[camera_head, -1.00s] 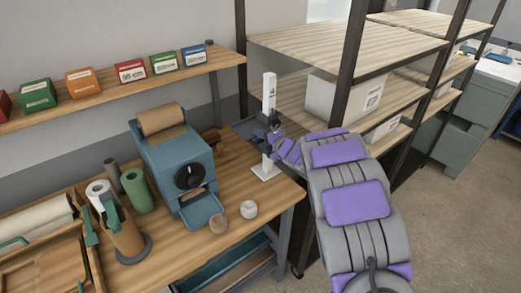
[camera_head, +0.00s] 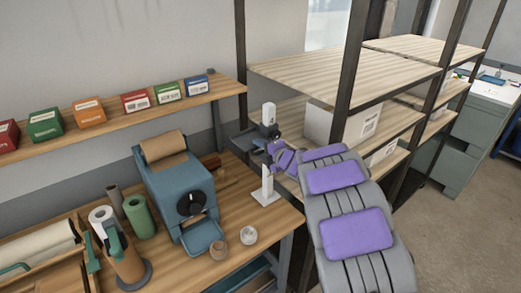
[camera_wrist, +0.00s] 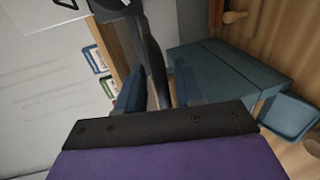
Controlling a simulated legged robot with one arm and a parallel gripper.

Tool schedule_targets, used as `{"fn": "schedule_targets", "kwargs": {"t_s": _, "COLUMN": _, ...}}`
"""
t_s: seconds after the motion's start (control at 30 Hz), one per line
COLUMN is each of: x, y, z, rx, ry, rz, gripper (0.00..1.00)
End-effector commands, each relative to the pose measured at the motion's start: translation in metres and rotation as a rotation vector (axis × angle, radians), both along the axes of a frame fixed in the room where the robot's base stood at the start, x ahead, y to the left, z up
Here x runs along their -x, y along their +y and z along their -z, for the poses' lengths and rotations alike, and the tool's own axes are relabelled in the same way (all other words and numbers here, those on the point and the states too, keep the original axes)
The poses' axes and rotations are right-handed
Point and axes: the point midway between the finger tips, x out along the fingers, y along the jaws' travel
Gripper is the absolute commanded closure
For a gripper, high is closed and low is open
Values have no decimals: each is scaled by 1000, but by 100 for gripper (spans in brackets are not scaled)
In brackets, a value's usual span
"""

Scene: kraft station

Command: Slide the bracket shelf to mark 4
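The bracket shelf (camera_head: 245,139) is a small dark blue-grey plate on a collar around a white upright post (camera_head: 267,182). The post stands on a square white base on the wooden bench. The collar sits in the upper part of the post, below its top. My gripper (camera_head: 276,147) is at the collar's right side. In the wrist view my gripper's (camera_wrist: 157,92) blue fingers lie on both sides of a dark bracket part (camera_wrist: 154,62) and look closed on it.
A wall shelf (camera_head: 120,112) holds several coloured boxes. A metal-framed rack (camera_head: 345,72) rises close on the right.

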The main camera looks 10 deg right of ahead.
Motion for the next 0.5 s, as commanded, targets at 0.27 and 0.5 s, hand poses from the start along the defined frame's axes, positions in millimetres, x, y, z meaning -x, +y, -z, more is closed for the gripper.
{"fn": "schedule_targets", "kwargs": {"t_s": 0.27, "x": 1, "y": 0, "z": 0, "rx": -1, "ry": 0, "rz": 0, "gripper": 62}}
{"fn": "schedule_targets", "kwargs": {"t_s": 0.5, "x": 19, "y": -12, "z": -6, "rx": 2, "ry": -1, "rz": 2, "gripper": 62}}
